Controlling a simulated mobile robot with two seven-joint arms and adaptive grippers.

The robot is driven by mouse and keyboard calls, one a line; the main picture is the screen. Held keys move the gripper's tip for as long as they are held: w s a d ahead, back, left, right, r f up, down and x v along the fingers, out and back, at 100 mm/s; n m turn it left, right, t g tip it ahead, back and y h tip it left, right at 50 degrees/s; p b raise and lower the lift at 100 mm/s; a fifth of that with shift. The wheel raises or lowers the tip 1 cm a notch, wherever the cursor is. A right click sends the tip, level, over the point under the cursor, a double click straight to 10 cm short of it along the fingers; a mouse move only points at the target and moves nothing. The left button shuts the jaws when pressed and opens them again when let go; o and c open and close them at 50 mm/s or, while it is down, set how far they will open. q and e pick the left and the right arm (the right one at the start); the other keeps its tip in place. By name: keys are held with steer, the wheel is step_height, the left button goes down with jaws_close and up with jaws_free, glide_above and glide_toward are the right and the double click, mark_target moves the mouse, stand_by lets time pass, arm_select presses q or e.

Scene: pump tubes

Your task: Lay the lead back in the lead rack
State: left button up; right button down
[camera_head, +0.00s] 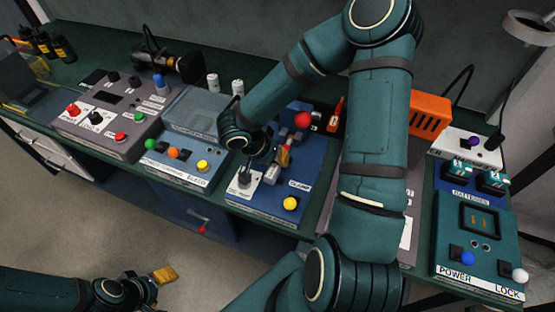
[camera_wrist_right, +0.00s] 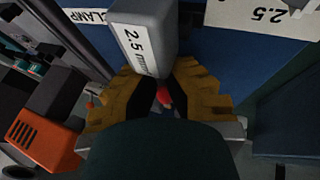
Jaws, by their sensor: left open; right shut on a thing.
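My right gripper (camera_head: 284,155) is over the blue CLAMP panel (camera_head: 262,207), partly hidden by my arm in the head view. My left gripper (camera_head: 160,278) is open and empty over the floor at the lower left. I cannot make out the lead rack.
A red ball knob (camera_head: 302,119) and a yellow button (camera_head: 291,203) are on the CLAMP panel. A blue-grey panel (camera_head: 185,172) is to its left. An orange box (camera_head: 430,114) and a teal POWER/LOCK panel (camera_head: 474,262) are to the right. Floor is clear in front.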

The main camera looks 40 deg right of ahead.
steer(key=shift+f, duration=0.1)
steer(key=c, duration=1.1)
jaws_free()
steer(key=shift+c, duration=0.2)
steer(key=shift+p, duration=0.35)
steer(key=shift+w+a+r, duration=0.1)
steer(key=shift+r, duration=0.15)
steer(key=p+v, duration=0.1)
steer(key=v, duration=1.2)
steer(key=shift+a, duration=0.35)
